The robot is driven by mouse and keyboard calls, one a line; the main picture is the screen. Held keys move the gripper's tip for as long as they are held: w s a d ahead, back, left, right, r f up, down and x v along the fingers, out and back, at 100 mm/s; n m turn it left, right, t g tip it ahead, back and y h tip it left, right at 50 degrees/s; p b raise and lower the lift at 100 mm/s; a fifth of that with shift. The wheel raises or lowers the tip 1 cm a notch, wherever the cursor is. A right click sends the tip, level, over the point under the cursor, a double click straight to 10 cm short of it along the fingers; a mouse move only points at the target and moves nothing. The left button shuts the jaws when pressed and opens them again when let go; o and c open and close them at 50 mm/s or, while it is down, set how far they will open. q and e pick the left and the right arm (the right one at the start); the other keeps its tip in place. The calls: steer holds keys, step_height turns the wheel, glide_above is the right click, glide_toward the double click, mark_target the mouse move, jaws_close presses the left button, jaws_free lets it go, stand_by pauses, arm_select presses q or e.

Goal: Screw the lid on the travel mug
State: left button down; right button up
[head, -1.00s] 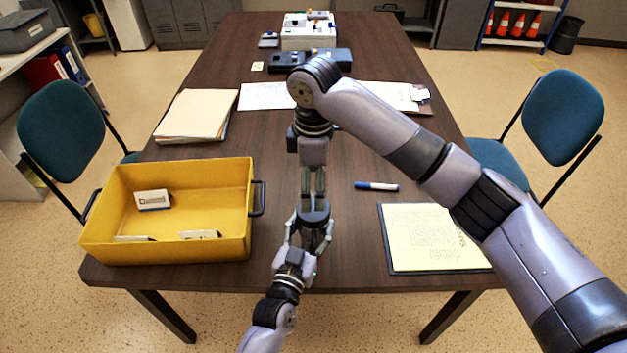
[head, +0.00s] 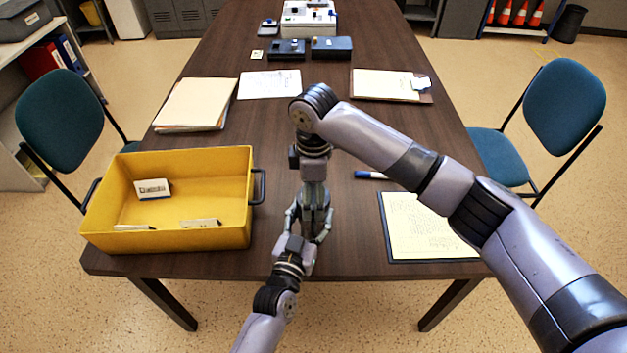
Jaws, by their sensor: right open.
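The travel mug (head: 308,221) is a dark upright shape near the table's front edge, mostly hidden by my two grippers. My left gripper (head: 308,222) comes from the front edge, with its fingers closed around the mug's sides. My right gripper (head: 314,196) points straight down from above, open, with its fingertips at the top of the mug. The lid cannot be made out apart from the mug and the fingers.
A yellow bin (head: 178,238) with several small boxes stands left of the grippers. A clipboard (head: 425,225) lies at right, a blue marker (head: 370,175) behind it. Papers (head: 195,103) and dark devices (head: 331,47) lie farther back. Teal chairs (head: 565,105) flank the table.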

steer(key=shift+f, duration=0.45)
steer(key=shift+c, duration=0.2)
steer(key=c, duration=1.2)
steer(key=shift+o, duration=0.2)
steer(key=m, duration=0.4)
steer(key=shift+m, duration=0.3)
steer(key=m, duration=0.3)
steer(key=shift+m, duration=0.4)
steer(key=o, duration=1.3)
steer(key=shift+c, duration=0.2)
steer(key=shift+r, duration=0.15)
